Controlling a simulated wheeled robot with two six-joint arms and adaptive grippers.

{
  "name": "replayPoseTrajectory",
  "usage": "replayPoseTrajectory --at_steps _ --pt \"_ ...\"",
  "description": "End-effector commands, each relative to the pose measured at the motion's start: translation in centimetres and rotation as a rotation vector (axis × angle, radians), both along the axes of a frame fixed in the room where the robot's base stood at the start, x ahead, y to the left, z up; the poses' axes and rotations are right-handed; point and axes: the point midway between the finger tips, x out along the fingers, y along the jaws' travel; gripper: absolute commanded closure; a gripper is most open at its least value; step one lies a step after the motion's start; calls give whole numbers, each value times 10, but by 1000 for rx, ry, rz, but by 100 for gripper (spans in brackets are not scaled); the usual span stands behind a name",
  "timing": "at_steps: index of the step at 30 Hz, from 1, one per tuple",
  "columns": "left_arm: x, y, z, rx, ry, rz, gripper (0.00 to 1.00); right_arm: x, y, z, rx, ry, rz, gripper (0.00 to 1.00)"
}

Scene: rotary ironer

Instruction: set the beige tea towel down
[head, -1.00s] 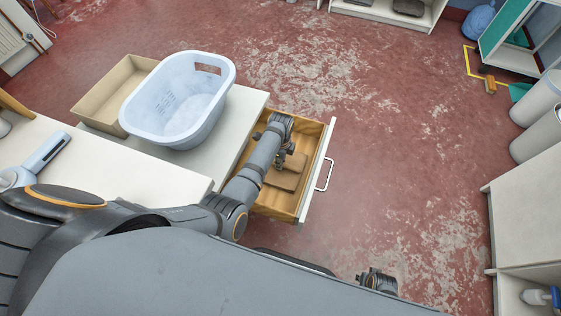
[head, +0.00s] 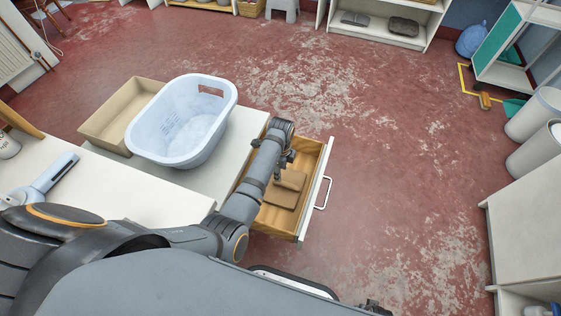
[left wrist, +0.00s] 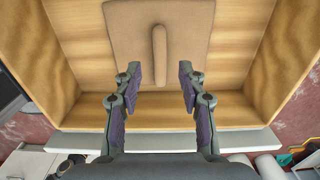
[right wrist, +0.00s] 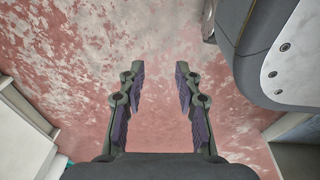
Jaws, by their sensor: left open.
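The beige tea towel (head: 283,196) looks brownish and lies folded flat on the bottom of the open wooden drawer (head: 312,165). In the left wrist view the towel (left wrist: 122,35) has a raised ridge along its middle. My left gripper (left wrist: 158,75) is open, with its two fingers apart and nothing between them. It is over the drawer, and the towel's ridge lies just ahead of the fingertips. In the head view the left gripper (head: 284,162) is partly hidden by my arm. My right gripper (right wrist: 159,72) is open and empty above the red floor.
A pale blue laundry basket (head: 185,150) and a beige box (head: 100,125) stand on the white surface left of the drawer. The drawer's white front has a handle (head: 323,193). Bins (head: 530,115) and a white cabinet (head: 525,220) stand at the right. The middle floor is clear.

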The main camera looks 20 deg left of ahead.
Motion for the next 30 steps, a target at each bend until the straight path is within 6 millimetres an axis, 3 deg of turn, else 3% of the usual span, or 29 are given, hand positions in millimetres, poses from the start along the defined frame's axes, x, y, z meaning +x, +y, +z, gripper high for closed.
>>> replayPoseTrajectory --at_steps 1,3,8,30 --pt "0 -1 16 -1 -2 0 59 -6 0 3 0 3 0 66" --pt "0 -1 28 -1 -1 0 59 -13 -1 2 0 4 0 66" --pt "0 0 46 -1 0 -1 59 -22 -1 -1 0 7 -1 66" --pt "0 -1 48 -1 2 -1 59 -25 -2 -2 -1 9 -1 66"
